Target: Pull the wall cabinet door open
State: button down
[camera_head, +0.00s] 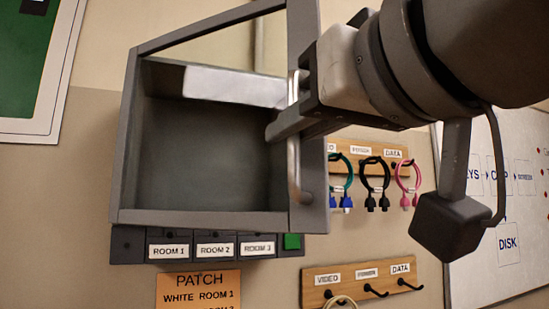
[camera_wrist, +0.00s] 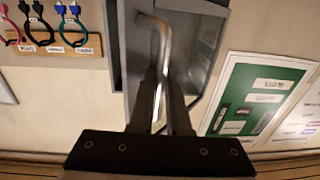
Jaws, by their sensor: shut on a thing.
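The wall cabinet has a grey box (camera_head: 205,140) with a dark interior and a pale panel at its top. Its grey-framed door (camera_head: 308,205) looks see-through in the middle and appears ajar, with its right side nearer to me. A metal bar handle (camera_head: 294,180) runs upright on the door's right frame; it also shows in the wrist view (camera_wrist: 162,36). My gripper (camera_head: 282,128) reaches in from the right and is shut on the handle, with a finger on each side of it in the wrist view (camera_wrist: 160,100). The fingers hide the handle's middle.
Below the cabinet is a strip labelled ROOM 1 to ROOM 3 (camera_head: 200,250) with a green block, and an orange PATCH sign (camera_head: 197,290). Wooden hook racks (camera_head: 365,158) with cables hang right, near my arm. A whiteboard (camera_head: 500,260) is far right, a green board (camera_head: 25,60) far left.

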jog(key=shift+s+a, duration=0.45)
jog(key=shift+s, duration=0.2)
jog(key=shift+r, duration=0.1)
jog(key=c, duration=1.2)
grip_release()
jog(key=shift+o, duration=0.2)
jog(key=b+v, duration=0.1)
jog(key=v, duration=1.6)
jog(key=shift+s, duration=0.15)
